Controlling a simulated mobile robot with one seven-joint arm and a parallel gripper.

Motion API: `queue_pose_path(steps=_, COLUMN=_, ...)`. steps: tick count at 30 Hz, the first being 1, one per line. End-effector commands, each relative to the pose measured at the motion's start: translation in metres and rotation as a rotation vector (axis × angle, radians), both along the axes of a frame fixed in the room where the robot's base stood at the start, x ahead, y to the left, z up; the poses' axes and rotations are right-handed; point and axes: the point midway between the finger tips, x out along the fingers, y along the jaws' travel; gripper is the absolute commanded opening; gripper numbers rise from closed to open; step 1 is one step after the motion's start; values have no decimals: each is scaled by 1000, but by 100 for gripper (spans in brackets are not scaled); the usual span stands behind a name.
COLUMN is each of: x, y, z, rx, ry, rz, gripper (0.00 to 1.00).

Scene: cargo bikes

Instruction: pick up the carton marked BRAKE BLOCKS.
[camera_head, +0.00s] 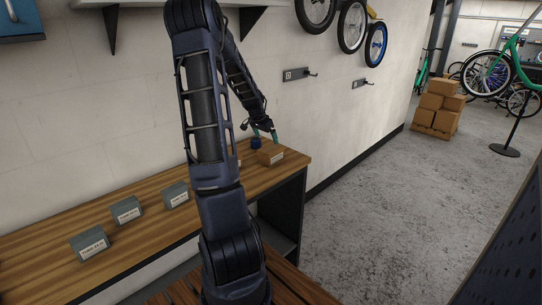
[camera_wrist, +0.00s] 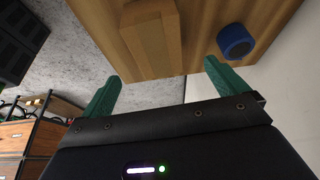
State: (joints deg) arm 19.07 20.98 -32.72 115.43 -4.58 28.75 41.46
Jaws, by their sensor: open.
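A brown carton (camera_head: 271,155) with a pale label sits on the right end of the wooden bench; its lettering is too small to read. It also shows in the wrist view (camera_wrist: 152,40), at the top. My gripper (camera_head: 265,134) is just above it, and its two green fingers also show in the wrist view (camera_wrist: 162,72). They are open and apart, with the carton beyond the tips, between their lines. Three grey labelled cartons stand farther left: one (camera_head: 89,244), another (camera_head: 126,211) and a third (camera_head: 176,194). I cannot read BRAKE BLOCKS on any of them.
A blue round object (camera_wrist: 236,41) stands on the bench close beside the brown carton. My arm hides part of the bench (camera_head: 40,238), where another labelled item peeks out. The wall with hooks (camera_head: 296,74) is behind. Stacked boxes (camera_head: 437,108) stand on the floor at right.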

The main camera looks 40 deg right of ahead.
Motion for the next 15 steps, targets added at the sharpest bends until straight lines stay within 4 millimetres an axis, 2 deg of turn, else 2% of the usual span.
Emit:
queue_pose_path(steps=5, x=-2, y=-7, z=-10, rx=-3, ry=3, rz=-10, gripper=98)
queue_pose_path(steps=15, x=-1, y=-23, z=-50, rx=-2, ry=3, rz=-10, gripper=98)
